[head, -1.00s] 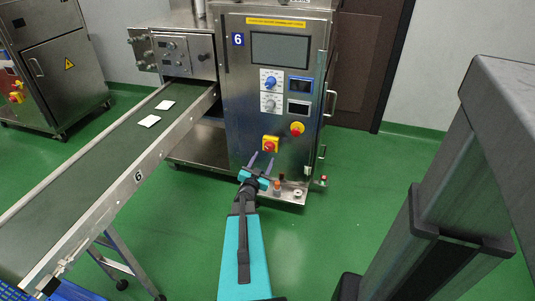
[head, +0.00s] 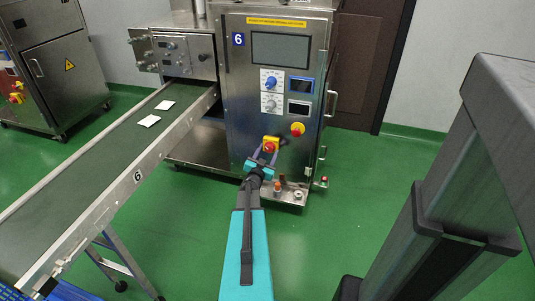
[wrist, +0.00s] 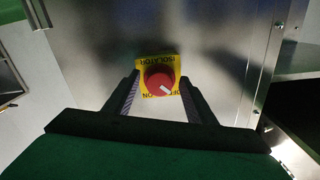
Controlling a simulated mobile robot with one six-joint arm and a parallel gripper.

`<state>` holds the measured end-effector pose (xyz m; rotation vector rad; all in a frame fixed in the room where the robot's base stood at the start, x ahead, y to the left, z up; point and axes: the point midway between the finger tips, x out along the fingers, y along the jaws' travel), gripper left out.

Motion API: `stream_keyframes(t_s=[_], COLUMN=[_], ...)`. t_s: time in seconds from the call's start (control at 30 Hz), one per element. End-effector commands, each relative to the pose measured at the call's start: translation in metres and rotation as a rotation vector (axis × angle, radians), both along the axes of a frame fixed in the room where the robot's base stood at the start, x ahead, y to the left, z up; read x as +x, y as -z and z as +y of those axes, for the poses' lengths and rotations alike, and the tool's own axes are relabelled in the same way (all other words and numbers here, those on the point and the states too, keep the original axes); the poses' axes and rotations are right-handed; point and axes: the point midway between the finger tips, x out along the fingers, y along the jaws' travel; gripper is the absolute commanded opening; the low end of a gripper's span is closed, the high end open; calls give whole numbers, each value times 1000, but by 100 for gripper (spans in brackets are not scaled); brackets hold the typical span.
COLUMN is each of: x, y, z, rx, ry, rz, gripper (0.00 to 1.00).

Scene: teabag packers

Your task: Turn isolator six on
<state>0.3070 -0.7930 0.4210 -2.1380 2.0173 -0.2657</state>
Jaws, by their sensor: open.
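Isolator six is a red rotary knob on a yellow plate (head: 270,143), low on the front of the steel machine marked 6. In the wrist view the red knob (wrist: 159,79) faces me, with the plate's lettering upside down. Its white pointer mark slants to the lower right, towards the side where the plate seems to read OFF. My gripper (head: 267,157) is open in front of the isolator. In the wrist view its fingers (wrist: 160,88) stand left and right of the knob, with gaps on both sides; I cannot tell the remaining depth.
A red mushroom button (head: 297,129) is right of and above the isolator. Blue and grey dials (head: 271,80) and small displays (head: 299,86) sit higher on the panel. A conveyor (head: 95,180) with two white packets runs to the left.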

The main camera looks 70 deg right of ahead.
Motion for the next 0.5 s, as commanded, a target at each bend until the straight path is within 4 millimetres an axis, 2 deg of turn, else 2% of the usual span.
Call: stream_keyframes(t_s=[0.03,0.27,0.3,0.5], x=[0,-1,-2,-1], y=[0,0,-1,1], z=[0,0,7,0], rx=[0,0,0,1], ry=[0,1,1,2], rz=[0,0,0,-9], gripper=[50,12,9,9])
